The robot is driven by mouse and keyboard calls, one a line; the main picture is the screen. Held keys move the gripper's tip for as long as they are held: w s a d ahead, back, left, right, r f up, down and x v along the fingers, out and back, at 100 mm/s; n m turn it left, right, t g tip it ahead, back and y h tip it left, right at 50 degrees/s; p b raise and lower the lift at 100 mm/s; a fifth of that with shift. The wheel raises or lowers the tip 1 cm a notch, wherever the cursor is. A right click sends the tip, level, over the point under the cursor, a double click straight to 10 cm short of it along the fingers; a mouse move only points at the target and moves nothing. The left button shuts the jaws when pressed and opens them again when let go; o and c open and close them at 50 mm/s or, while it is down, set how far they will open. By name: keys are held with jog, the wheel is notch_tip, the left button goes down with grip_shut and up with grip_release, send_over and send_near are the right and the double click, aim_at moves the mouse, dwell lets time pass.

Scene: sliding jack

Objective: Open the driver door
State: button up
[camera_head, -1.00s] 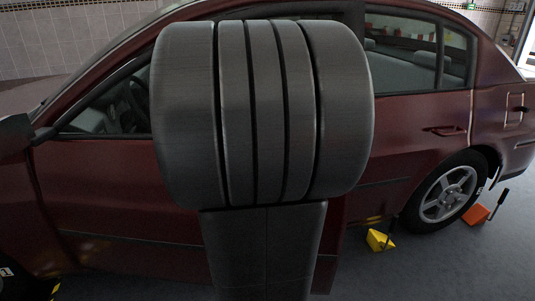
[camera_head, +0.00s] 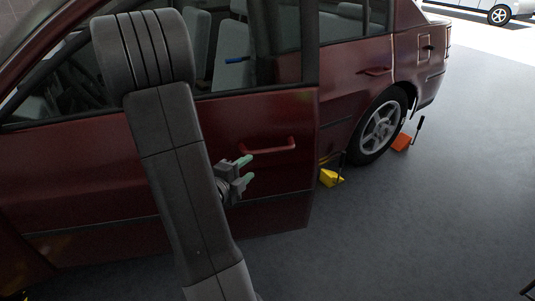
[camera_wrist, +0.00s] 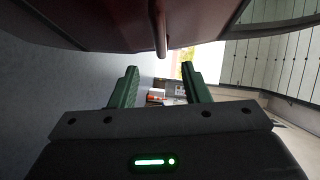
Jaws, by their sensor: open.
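The driver door (camera_head: 100,165) is a dark red panel on the car's side in the head view. Its rear edge stands out from the rear door, so it looks slightly ajar. Its red handle (camera_head: 268,147) is near that rear edge. My gripper (camera_head: 247,168) is open and empty, just left of and below the handle, apart from it. In the wrist view the green fingers of my gripper (camera_wrist: 159,85) are spread. A dark red bar, seemingly the handle (camera_wrist: 160,38), shows beyond and above the gap between them.
The rear door (camera_head: 355,85) is behind the driver door's edge. A yellow chock (camera_head: 331,178) and an orange chock (camera_head: 402,142) stand by the rear wheel (camera_head: 381,128). The grey floor (camera_head: 430,220) to the right is clear. Another car (camera_head: 490,10) is far off.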

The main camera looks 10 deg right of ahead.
aim_at(268, 154)
jog(key=x, duration=1.3)
jog(key=shift+w+d, duration=0.1)
jog(key=shift+d, duration=0.05)
jog(key=shift+c, duration=0.2)
grip_shut()
